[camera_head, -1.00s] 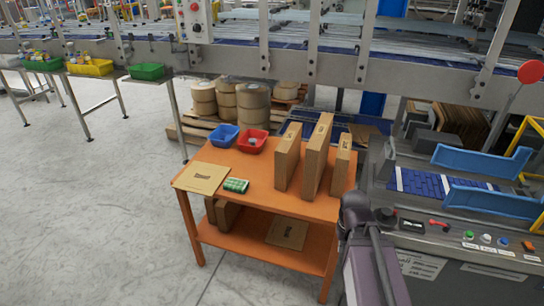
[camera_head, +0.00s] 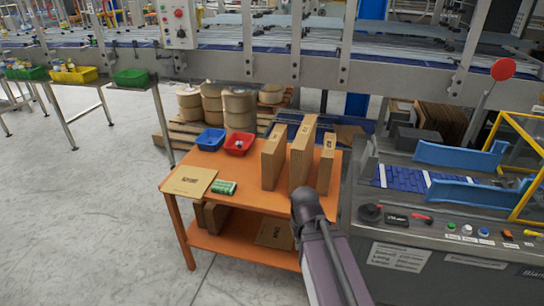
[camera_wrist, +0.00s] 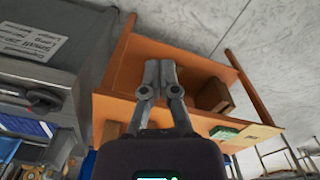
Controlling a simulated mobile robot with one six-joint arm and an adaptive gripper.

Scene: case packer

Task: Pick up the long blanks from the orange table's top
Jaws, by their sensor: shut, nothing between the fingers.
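The orange table (camera_head: 236,198) stands in the middle of the head view. Three brown cardboard blanks stand upright on its right half: a left one (camera_head: 273,158), a tall middle one (camera_head: 301,158) and a small right one (camera_head: 326,165). A flat cardboard piece (camera_head: 189,181) lies at the table's left end. In the wrist view my gripper (camera_wrist: 160,65) is shut and empty, with the orange table (camera_wrist: 125,75) behind its fingers. In the head view my arm reaches up at the table's front right; the fingertips are not clear there.
A blue bin (camera_head: 210,140), a red bin (camera_head: 238,145) and a green pack (camera_head: 223,187) sit on the tabletop. More cardboard (camera_head: 274,233) lies on the lower shelf. A machine with a control panel (camera_head: 440,225) stands close on the right. Floor at left is clear.

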